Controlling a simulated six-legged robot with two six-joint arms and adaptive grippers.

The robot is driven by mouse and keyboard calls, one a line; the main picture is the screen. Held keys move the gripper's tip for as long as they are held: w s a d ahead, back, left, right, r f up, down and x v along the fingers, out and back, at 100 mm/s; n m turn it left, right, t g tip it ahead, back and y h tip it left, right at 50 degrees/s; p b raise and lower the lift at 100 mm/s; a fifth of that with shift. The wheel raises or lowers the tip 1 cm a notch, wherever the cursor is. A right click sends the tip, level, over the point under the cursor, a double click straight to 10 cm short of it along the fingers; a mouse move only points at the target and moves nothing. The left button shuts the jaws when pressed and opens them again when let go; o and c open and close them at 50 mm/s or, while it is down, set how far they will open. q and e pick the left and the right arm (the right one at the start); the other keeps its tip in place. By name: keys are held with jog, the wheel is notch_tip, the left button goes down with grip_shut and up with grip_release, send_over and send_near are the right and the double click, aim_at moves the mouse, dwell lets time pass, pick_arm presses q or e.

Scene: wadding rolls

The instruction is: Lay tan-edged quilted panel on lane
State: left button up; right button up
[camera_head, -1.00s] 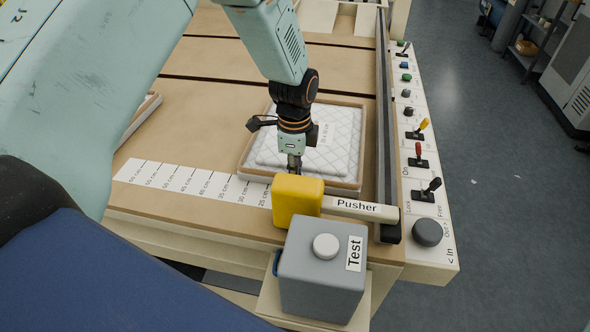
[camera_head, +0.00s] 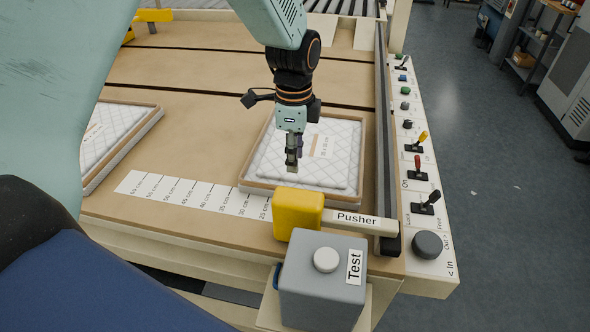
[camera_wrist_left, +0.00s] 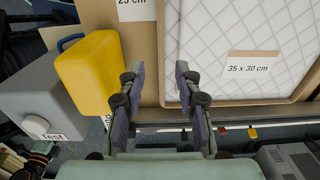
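A white quilted panel with a tan edge (camera_head: 335,140) lies flat on the tan table at its right side, close to the dark rail. Its label reads 35 x 30 cm in the left wrist view (camera_wrist_left: 285,30). A second tan-edged quilted panel (camera_head: 110,137) lies at the left, partly hidden by my arm. My left gripper (camera_head: 293,163) hangs over the near-left part of the right panel. In the left wrist view its two fingers (camera_wrist_left: 160,70) are apart, with nothing between them but the panel's tan edge below. My right gripper does not show.
A yellow block (camera_head: 297,212) on the Pusher bar (camera_head: 355,219) stands just in front of the right panel. A grey Test box (camera_head: 320,280) is nearer. A centimetre scale (camera_head: 190,192) runs along the front. Levers line the control strip (camera_head: 425,205) at right.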

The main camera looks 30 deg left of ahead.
pick_arm(q)
notch_tip(320, 180, up, 3)
jog(key=shift+f, duration=0.1)
